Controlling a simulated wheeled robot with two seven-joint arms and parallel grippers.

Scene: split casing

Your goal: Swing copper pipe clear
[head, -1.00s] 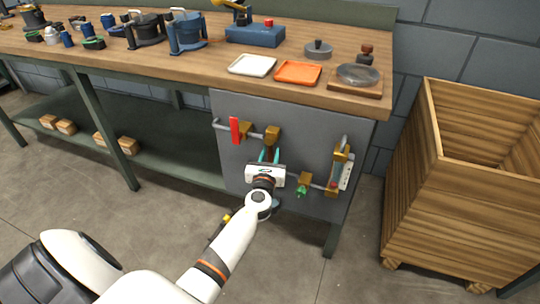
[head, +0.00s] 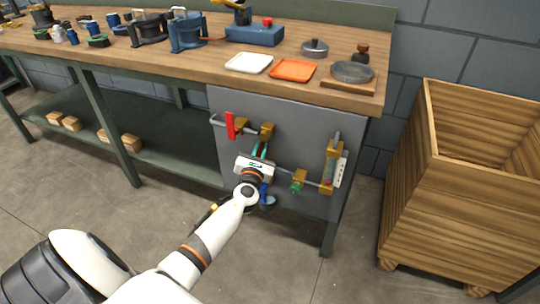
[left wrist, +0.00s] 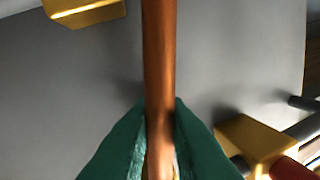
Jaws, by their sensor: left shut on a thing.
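The copper pipe (left wrist: 160,55) runs straight up through the middle of the left wrist view. My left gripper (left wrist: 158,112) is shut on it, one green finger on each side. In the head view my left gripper (head: 260,150) is in front of the grey panel (head: 290,145), just below the upper brass fitting (head: 267,130). The pipe cannot be made out in the head view, and its lower end is hidden. Whether its ends touch the fittings cannot be told. My right gripper is not in view.
A red handle (head: 230,125) is left of the upper fitting. A lower brass fitting (head: 299,177) with a green handle (head: 296,187) and a brass fitting (head: 333,150) are at the right. A workbench (head: 200,80) is above; a wooden crate (head: 410,200) stands right.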

